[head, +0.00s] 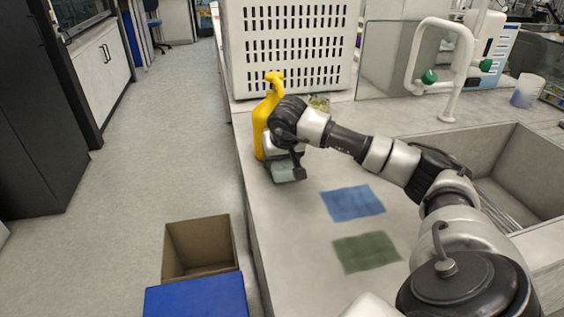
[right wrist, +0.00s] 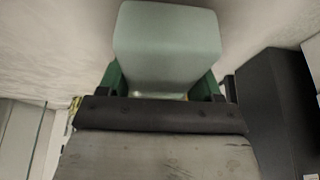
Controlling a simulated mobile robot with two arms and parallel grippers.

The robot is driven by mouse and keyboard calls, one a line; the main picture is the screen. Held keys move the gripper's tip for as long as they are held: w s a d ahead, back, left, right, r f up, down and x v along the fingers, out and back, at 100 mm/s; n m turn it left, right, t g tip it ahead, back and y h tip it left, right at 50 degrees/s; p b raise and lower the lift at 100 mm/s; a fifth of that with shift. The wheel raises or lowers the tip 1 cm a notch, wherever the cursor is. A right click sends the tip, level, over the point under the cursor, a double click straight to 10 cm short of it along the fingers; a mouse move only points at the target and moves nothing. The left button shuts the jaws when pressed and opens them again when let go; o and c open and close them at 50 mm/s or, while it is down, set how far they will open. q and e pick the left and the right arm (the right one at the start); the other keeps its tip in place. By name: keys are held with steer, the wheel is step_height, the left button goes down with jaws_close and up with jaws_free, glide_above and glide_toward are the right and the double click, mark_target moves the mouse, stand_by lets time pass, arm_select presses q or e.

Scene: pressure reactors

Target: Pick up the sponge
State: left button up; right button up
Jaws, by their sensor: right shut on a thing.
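The sponge is a pale grey-green block (head: 286,174) at the left part of the counter in the head view. My right gripper (head: 284,164) reaches down over it and is shut on it. In the right wrist view the sponge (right wrist: 167,42) sits between the green fingers of my right gripper (right wrist: 162,82). Whether its underside touches the counter is not clear. My left gripper is not in view.
A yellow bottle (head: 262,122) stands close behind my right gripper, before a white perforated crate (head: 290,82). Blue (head: 352,203) and green (head: 366,252) cloths lie on the counter (head: 290,235). A sink (head: 512,165) is right; an open box (head: 200,246) is lower left.

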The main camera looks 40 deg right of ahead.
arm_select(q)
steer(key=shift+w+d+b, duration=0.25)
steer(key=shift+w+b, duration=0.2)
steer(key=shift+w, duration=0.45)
arm_select(e)
steer(key=w+a, duration=0.3)
steer(key=a, duration=0.5)
steer(key=w+a, duration=0.3)
steer(key=a, duration=0.5)
steer(key=shift+a, duration=0.4)
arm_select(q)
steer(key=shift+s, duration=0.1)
arm_select(e)
steer(key=shift+f, duration=0.1)
